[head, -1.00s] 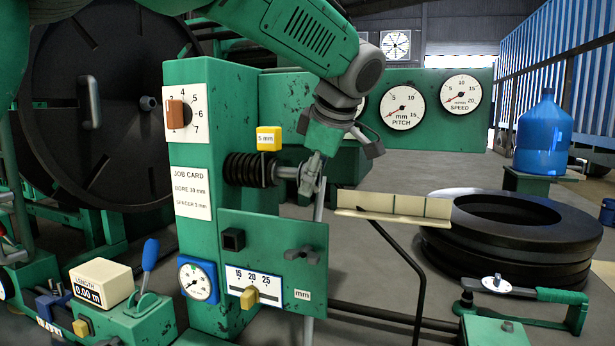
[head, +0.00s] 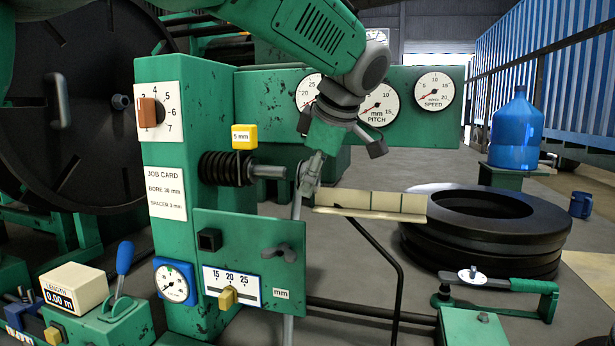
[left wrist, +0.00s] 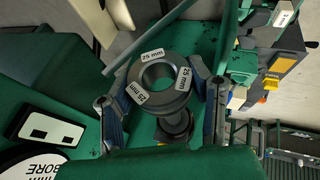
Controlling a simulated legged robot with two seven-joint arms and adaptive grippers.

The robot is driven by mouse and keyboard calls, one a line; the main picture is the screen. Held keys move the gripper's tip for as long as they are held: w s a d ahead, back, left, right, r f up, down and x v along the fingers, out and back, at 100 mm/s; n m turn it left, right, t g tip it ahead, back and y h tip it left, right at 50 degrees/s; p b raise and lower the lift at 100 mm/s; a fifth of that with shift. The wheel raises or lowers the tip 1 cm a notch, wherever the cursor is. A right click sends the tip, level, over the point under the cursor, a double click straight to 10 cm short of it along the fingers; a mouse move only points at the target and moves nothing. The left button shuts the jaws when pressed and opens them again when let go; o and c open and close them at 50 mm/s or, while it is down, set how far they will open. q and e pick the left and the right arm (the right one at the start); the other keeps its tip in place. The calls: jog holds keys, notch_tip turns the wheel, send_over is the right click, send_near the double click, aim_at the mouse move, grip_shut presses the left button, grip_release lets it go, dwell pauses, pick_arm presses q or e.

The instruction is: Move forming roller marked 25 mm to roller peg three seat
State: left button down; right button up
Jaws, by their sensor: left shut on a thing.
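My left gripper (head: 308,180) is shut on the forming roller (left wrist: 183,103), a dark grey ring with white "25 mm" labels. In the left wrist view the ring sits between the two fingers (left wrist: 162,92). In the head view the roller is hard to make out. A grey shaft (head: 268,172) with a black ribbed part (head: 228,168) sticks out of the green post. My gripper is just right of the shaft's free end, with a small gap. A dark round piece (left wrist: 175,127) shows beyond the ring. No peg marked three can be read. My right gripper is not in view.
A yellow "5 mm" block (head: 244,137) is above the shaft. A green panel (head: 250,245) with a size scale is below it. A cream divided shelf (head: 372,202) is right of my gripper. Black coils (head: 485,232) lie on the floor at right.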

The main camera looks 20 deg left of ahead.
pick_arm(q)
jog(key=shift+w+d, duration=0.1)
jog(key=shift+d, duration=1.05)
